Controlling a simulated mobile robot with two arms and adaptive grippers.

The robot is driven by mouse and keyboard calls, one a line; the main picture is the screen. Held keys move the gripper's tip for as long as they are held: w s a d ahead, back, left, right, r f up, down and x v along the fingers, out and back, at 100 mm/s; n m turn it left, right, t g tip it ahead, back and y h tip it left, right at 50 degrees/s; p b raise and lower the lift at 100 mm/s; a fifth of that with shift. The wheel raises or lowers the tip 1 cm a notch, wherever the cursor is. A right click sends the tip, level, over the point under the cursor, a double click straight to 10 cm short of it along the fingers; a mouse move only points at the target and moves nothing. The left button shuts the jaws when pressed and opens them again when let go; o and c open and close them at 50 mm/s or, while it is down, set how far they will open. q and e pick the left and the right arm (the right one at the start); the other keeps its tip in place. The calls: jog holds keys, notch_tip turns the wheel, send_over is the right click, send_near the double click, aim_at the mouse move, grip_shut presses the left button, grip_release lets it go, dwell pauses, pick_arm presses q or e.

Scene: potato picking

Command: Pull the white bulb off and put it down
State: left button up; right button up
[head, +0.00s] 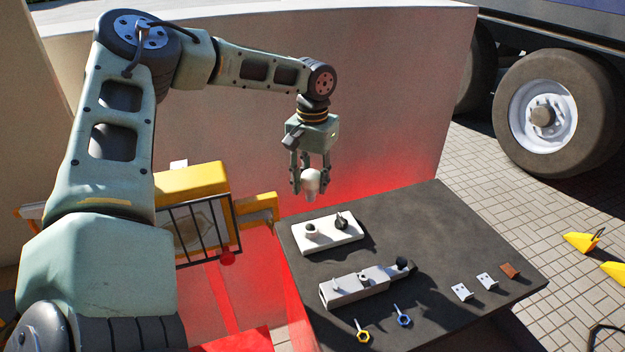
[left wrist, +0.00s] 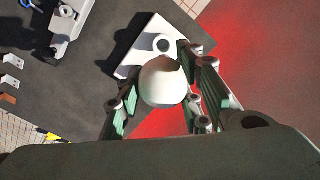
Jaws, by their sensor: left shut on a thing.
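The white bulb (head: 311,180) is held between the fingers of my left gripper (head: 310,187), above the far left edge of the dark table (head: 440,230). In the left wrist view the bulb (left wrist: 163,82) sits between the fingers, its round end toward the camera. My left gripper is shut on it. A white board (head: 335,236) lies on the table below, clear of the bulb in the head view. It carries a round socket-like fitting (head: 311,231) and a dark fitting (head: 341,222). My right gripper is not in view.
A grey block with fittings (head: 345,290) lies nearer on the table. Two ring-ended tools (head: 403,318) lie at the front, and small plates (head: 487,281) at the right. A yellow barred unit (head: 195,185) stands left of the table. Bare tabletop shows at the back right.

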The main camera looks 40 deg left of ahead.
aim_at(313, 171)
pick_arm(q)
jog(key=shift+r, duration=0.5)
jog(key=shift+r+p, duration=0.1)
jog(key=shift+p, duration=0.2)
jog(key=shift+r+p, duration=1.3)
jog(key=shift+r, duration=0.15)
